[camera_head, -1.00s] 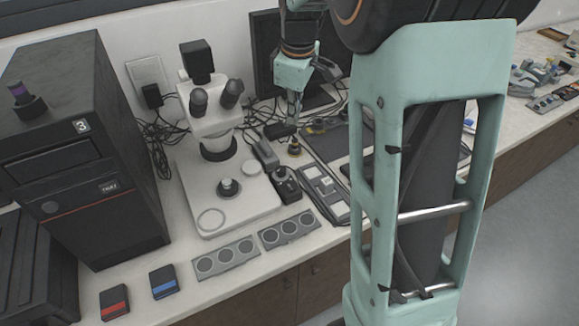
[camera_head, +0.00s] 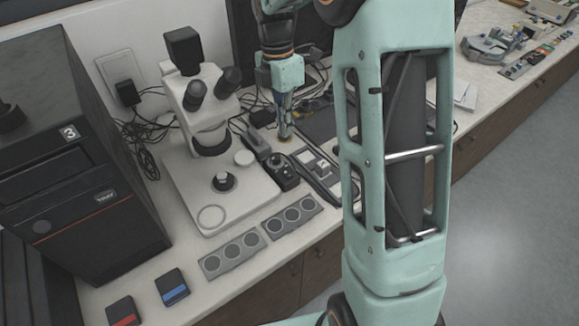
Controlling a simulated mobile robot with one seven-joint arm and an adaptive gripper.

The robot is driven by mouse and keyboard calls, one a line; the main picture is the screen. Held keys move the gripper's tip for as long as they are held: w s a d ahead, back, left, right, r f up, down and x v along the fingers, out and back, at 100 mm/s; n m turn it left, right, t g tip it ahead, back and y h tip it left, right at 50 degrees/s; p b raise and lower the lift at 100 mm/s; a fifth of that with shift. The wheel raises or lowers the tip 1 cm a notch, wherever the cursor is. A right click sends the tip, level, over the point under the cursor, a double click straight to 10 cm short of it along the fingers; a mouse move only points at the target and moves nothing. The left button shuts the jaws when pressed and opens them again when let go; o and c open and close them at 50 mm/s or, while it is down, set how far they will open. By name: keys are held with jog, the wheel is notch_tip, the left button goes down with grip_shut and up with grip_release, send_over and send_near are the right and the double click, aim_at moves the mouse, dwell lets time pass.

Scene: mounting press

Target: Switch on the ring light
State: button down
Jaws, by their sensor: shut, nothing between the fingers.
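A microscope (camera_head: 196,105) stands on a white base. A dark ring (camera_head: 212,143), which looks like the ring light, sits under its head. A small black control box (camera_head: 283,172) with a round knob stands on the bench just right of the microscope base. My gripper (camera_head: 285,137) points down, shut and empty, above and behind the control box and apart from it. Its fingertips are small in the picture, so their exact height over the bench is hard to tell. I cannot make out whether the ring light is lit.
A black computer tower (camera_head: 80,170) stands left. Two grey plates with round wells (camera_head: 232,255) lie in front of the microscope. A red-striped box (camera_head: 122,312) and a blue-striped box (camera_head: 172,287) lie at the front left. Cables (camera_head: 150,135) run behind. My arm hides the bench at the right.

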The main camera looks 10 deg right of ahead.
aim_at(290, 176)
jog(key=f, duration=0.4)
jog(key=s+f+p, duration=0.1)
jog(key=f, duration=0.8)
jog(key=shift+s+d+f, duration=0.25)
jog(key=shift+d+f, duration=0.05)
jog(key=shift+f, duration=0.1)
jog(key=shift+f, duration=0.1)
jog(key=shift+s+d+f+b, duration=0.1)
jog(key=shift+s+f+b, duration=0.1)
jog(key=shift+f+b, duration=0.4)
jog(key=shift+r+p, duration=0.3)
jog(key=shift+w, duration=0.1)
